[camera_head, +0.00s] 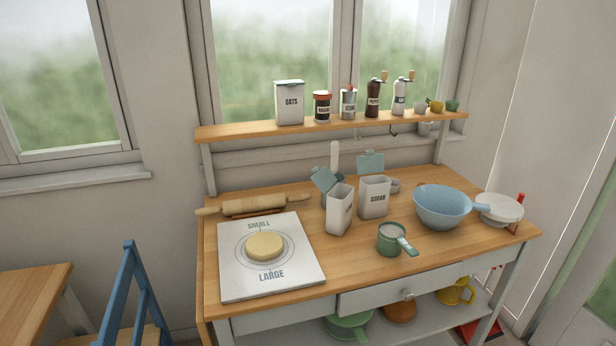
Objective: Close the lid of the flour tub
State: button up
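Two white tubs stand side by side on the wooden worktop. The right tub (374,199) is labelled SUGAR, and its blue-grey lid (370,162) stands up open at the back. The left tub (340,212) is turned at an angle, and its label is too small to read; by elimination it may be the flour tub. Its blue-grey lid (322,179) is open and tilts back to the left. The contents of both tubs cannot be made out. My gripper is not in view.
A green cup with a handle (391,240) stands in front of the tubs, and a blue bowl (442,207) to the right. A white board (302,271) bearing dough (265,246) lies left. A rolling pin (253,206) lies behind it. A shelf (236,131) with jars runs above.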

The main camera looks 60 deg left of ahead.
aim_at(322, 178)
jog(key=z, duration=0.4)
jog(key=k, duration=0.4)
jog(key=u, duration=2.4)
jog(key=i, duration=1)
jog(key=k, duration=0.25)
jog(key=u, duration=0.15)
